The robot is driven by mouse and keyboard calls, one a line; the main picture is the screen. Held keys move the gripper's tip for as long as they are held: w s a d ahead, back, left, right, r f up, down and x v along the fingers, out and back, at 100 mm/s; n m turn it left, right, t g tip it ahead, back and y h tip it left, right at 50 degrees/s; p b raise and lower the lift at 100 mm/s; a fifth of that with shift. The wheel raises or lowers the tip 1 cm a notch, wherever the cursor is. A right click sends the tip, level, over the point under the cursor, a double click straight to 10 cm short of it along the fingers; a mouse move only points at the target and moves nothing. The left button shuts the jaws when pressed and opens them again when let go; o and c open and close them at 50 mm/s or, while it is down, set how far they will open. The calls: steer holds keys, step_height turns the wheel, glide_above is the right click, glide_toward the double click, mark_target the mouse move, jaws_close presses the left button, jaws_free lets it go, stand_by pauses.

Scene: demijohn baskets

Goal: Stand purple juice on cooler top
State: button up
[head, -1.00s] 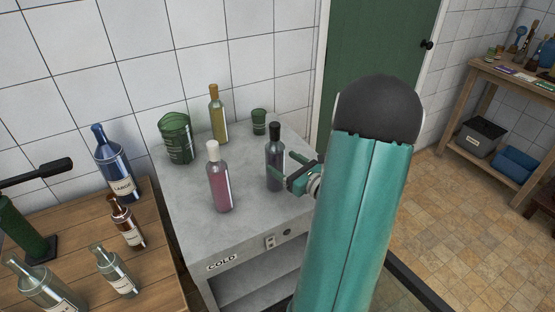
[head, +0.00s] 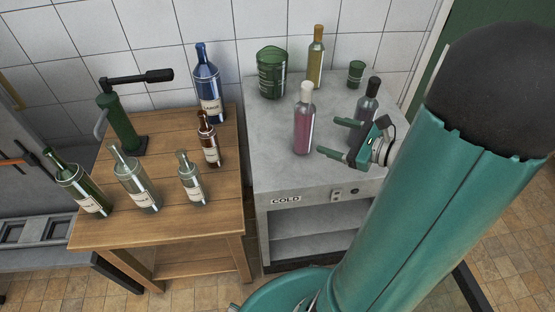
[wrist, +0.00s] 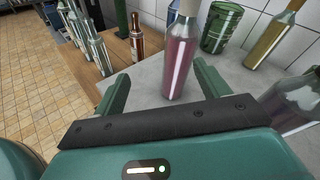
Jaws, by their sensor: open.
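The purple juice, a clear bottle of pink-purple liquid with a pale cap (head: 304,122), stands upright on the grey cooler top (head: 270,158). In the wrist view the bottle (wrist: 180,62) is straight ahead, between the directions of my two fingers. My gripper (head: 335,139) is open and empty, just right of the bottle, with its fingers pointing left toward it. A gap seems to remain between the fingertips and the bottle. The dark bottle (head: 367,103) stands behind my gripper, its lower part partly hidden by it.
A yellow bottle (head: 316,62), a green ribbed jar (head: 272,75) and a small green cup (head: 355,73) stand at the cooler's back. A wooden table (head: 200,222) on the left holds several bottles and a green corking device (head: 121,125). The cooler's front left top is clear.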

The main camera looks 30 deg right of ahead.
steer(key=s+a+r+n+g, duration=0.1)
steer(key=s+a+n+g, duration=0.1)
steer(key=a+n+g, duration=0.45)
steer(key=s+a+r+n+g, duration=0.1)
steer(key=s+a+n+g, duration=0.15)
steer(key=a+n, duration=0.65)
steer(key=s+a+r+n+h, duration=0.3)
steer(key=a+r+n+h, duration=0.2)
steer(key=n, duration=0.6)
step_height(320, 180, up, 2)
steer(key=shift+s+a+r+t+h, duration=0.2)
steer(key=shift+t+h, duration=0.2)
steer(key=shift+h, duration=0.8)
steer(key=shift+n, duration=0.25)
